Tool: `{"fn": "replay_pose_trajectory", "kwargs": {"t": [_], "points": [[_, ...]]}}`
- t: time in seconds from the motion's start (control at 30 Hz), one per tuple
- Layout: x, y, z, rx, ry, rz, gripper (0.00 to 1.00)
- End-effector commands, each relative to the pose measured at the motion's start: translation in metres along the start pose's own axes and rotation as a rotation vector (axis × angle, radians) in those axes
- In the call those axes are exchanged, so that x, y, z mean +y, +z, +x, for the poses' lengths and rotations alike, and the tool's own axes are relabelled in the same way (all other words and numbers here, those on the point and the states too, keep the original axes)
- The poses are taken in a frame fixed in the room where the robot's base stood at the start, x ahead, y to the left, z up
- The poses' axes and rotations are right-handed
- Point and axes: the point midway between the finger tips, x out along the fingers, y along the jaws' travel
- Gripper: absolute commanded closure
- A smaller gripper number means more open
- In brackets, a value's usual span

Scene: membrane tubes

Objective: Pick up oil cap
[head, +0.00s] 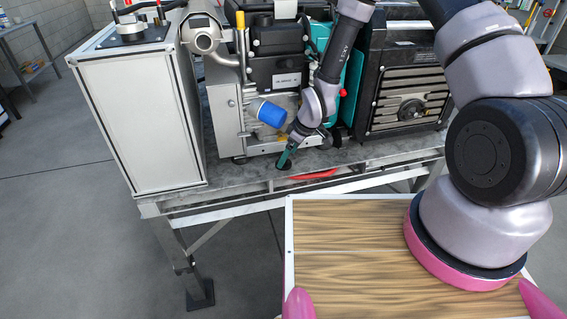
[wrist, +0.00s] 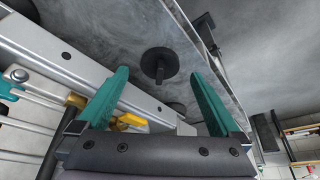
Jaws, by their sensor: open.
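A black round cap with a raised knob (wrist: 158,66), which looks like the oil cap, lies on the grey metal bench top (head: 228,176). In the wrist view it sits between and beyond the tips of my gripper's teal fingers (wrist: 160,74), which are spread apart and empty. In the head view my gripper (head: 286,158) points down at the bench near its front edge, just in front of the engine. A dark spot at the fingertips there seems to be the cap, mostly hidden by the fingers.
The engine with a blue cylinder (head: 269,113) stands close behind my gripper. A white cabinet (head: 138,118) stands at the left and a black generator (head: 405,95) at the right. A red object (head: 313,174) lies by the bench's front edge.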

Motion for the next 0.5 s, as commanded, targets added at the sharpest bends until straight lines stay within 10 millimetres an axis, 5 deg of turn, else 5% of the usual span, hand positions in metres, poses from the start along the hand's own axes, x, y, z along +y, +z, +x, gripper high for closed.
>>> {"fn": "replay_pose_trajectory", "kwargs": {"t": [0.2, 0.43, 0.5], "points": [[0.0, 0.001, 0.025, -0.001, -0.001, 0.0, 0.0], [0.0, 0.001, 0.026, 0.0, 0.0, 0.0, 0.0], [0.0, 0.001, 0.026, 0.0, 0.0, 0.0, 0.23]]}}
